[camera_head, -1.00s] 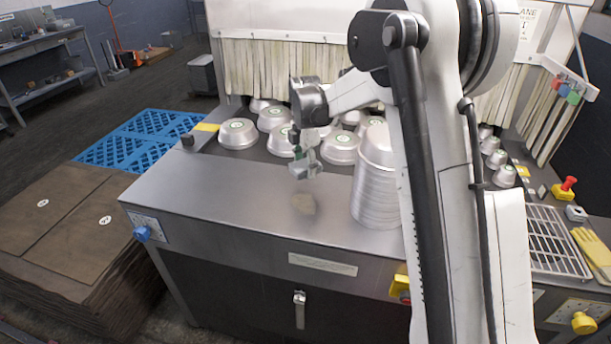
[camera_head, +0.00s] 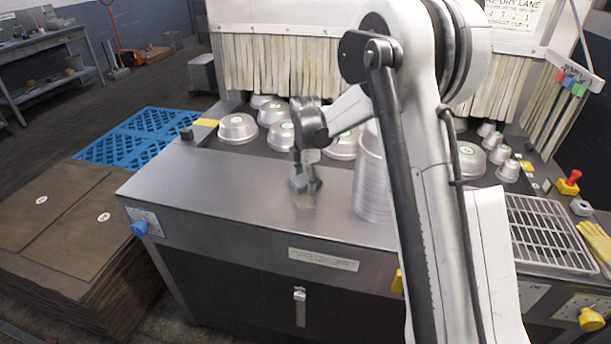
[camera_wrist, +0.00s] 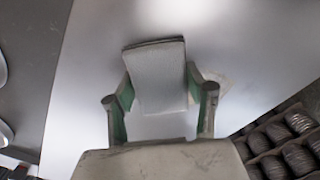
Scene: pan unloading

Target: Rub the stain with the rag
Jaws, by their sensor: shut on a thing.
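My gripper (camera_head: 304,184) is low over the front part of the steel worktop (camera_head: 240,205), left of a tall stack of pans. In the wrist view its green-lined fingers (camera_wrist: 160,92) are shut on a pale grey rag (camera_wrist: 158,66), held as a flat pad between them. The stain (camera_wrist: 212,80) shows as a faint beige patch just right of the rag, partly hidden by the rag and a finger. In the head view only a faint trace of the stain (camera_head: 305,204) shows below the gripper. I cannot tell whether the rag touches the worktop.
The stacked pans (camera_head: 371,185) stand close to the right of my gripper. Several upturned pans (camera_head: 237,129) lie behind it, before the strip curtain (camera_head: 265,65). The worktop to the left is clear. A wire rack (camera_head: 548,235) lies at right.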

